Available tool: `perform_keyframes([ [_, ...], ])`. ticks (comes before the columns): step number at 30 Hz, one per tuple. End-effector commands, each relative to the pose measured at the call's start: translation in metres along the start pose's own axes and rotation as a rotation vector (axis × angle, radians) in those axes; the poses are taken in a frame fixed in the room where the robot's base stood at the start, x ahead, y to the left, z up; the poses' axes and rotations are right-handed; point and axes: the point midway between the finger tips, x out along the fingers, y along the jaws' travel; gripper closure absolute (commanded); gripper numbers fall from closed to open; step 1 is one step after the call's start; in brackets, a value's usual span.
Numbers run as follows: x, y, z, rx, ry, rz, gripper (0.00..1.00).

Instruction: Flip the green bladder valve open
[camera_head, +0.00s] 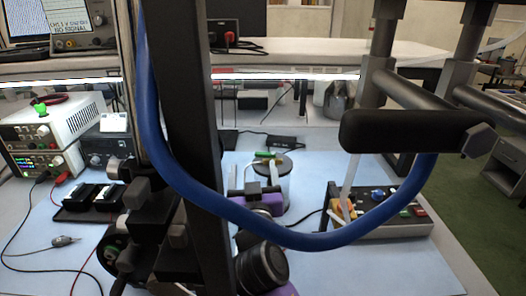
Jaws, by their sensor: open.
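A clear cylinder with a dark round lid (284,166) stands on the pale blue mat, right of the dark upright. A small green piece (264,155), which looks like the valve handle, lies across the lid's top. My gripper (256,180), with purple and grey parts, is just in front of the cylinder and appears open. Its fingertips overlap the cylinder in this view, so I cannot tell whether they touch it or the green piece. The upright and the blue hose hide part of my arm.
A thick blue hose (290,240) loops across the foreground. A control box with coloured buttons (385,212) stands right of the cylinder. Stacked instruments (45,130) and cables are at the left. The blue mat (310,170) is partly clear between the cylinder and the control box.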

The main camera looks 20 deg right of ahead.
Motion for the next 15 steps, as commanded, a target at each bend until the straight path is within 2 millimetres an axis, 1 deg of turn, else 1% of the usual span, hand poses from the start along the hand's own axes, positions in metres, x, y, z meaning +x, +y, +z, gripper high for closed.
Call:
perform_keyframes([
  [1,0.009,0.004,-0.004,0.018,-0.011,0.042,0.26],
  [3,0.017,0.011,-0.006,0.040,-0.028,0.099,0.26],
  [6,0.022,0.020,-0.005,0.066,-0.048,0.157,0.26],
  [11,0.029,0.026,-0.005,0.078,-0.057,0.187,0.26],
  [15,0.047,0.030,-0.005,0.077,-0.056,0.187,0.26],
])
